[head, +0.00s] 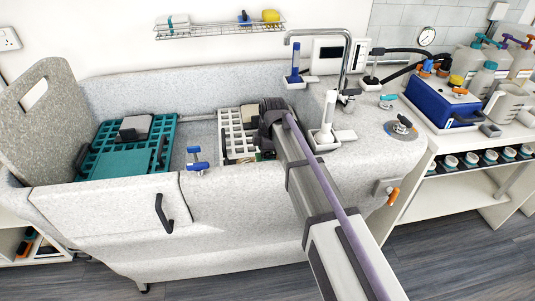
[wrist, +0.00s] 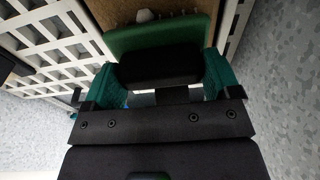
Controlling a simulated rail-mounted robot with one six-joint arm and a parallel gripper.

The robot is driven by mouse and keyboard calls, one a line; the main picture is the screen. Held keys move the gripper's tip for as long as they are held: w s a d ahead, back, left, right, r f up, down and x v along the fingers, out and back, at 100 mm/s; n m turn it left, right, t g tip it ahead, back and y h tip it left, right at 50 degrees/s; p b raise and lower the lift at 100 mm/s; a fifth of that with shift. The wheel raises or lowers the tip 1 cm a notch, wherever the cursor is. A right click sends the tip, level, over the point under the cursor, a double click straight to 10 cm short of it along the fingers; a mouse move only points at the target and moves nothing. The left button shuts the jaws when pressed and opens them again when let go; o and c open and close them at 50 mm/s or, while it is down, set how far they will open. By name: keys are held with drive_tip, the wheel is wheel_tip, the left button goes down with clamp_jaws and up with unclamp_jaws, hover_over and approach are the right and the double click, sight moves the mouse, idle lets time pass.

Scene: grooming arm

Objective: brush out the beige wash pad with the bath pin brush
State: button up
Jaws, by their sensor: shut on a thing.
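In the wrist view, my gripper (wrist: 159,66) has its teal fingers shut on the black handle (wrist: 160,70) of the bath pin brush. The brush's green head (wrist: 165,37) extends beyond the fingers, with small pale pins along its far edge. A tan-beige surface, apparently the beige wash pad (wrist: 189,19), lies just past and partly under the brush head. I cannot tell whether the pins touch it. In the head view, my dark gripper (head: 266,128) is low in the tub over the white grid; the brush and pad are mostly hidden there.
The white grid rack (head: 232,125) stands in the grey tub (head: 240,190). A teal grid (head: 98,145) with a grey block (head: 135,126) is at the left. A tap (head: 345,60) and white holders (head: 325,120) stand close to my arm. A blue clamp (head: 197,163) sits on the front rim.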

drive_tip(key=shift+a, duration=0.1)
drive_tip(key=a, duration=0.2)
drive_tip(key=s+a, duration=0.1)
drive_tip(key=a, duration=0.4)
drive_tip(key=shift+s, duration=0.25)
drive_tip(key=shift+d, duration=0.1)
wheel_tip(320, 180, up, 8)
drive_tip(key=p, duration=0.8)
drive_tip(key=shift+w, duration=0.1)
